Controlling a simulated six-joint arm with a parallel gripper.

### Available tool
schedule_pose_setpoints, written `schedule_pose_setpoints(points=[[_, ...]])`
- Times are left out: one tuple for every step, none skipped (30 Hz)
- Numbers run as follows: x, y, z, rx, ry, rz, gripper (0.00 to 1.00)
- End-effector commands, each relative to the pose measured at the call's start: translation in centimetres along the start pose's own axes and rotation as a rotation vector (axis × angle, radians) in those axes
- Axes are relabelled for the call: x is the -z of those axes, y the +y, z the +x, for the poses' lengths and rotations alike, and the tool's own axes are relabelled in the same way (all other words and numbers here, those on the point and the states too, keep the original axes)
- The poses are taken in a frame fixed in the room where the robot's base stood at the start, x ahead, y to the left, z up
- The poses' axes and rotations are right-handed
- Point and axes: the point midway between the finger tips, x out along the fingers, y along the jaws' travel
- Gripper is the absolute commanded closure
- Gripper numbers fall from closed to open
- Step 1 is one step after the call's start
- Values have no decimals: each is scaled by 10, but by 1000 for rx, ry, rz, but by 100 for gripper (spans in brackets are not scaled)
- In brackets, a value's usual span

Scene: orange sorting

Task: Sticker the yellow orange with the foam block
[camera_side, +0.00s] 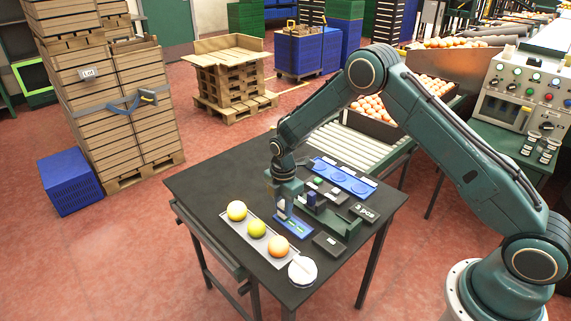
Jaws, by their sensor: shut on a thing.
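My gripper (281,213) points down just right of the row, above a blue pad (297,227) with small green marks. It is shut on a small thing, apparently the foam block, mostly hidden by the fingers. I cannot tell whether it touches the pad. No sticker shows on the yellow orange.
A green holder (346,229) with small upright items stands right of my gripper. Behind it lies a blue tray (342,177) with three round places. The table's left part is clear.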

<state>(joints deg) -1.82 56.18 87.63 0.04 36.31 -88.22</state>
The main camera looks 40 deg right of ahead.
Motion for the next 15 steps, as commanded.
schedule_pose_setpoints(points=[[0,0,-2,-1,0,0,96],[0,0,-4,-1,0,0,96],[0,0,-6,-1,0,0,96],[0,0,-7,-1,0,0,96],[0,1,-9,-2,0,0,96],[0,1,-12,-3,0,0,96],[0,1,-13,-3,0,0,96],[0,1,-15,-3,0,0,96],[0,1,-17,-2,0,0,96],[0,0,-19,-2,0,0,96],[0,0,-20,-2,0,0,96],[0,0,-23,-2,0,0,96],[0,0,-24,-2,0,0,96],[0,0,-26,-2,0,0,96],[0,1,-29,-3,0,0,96]])
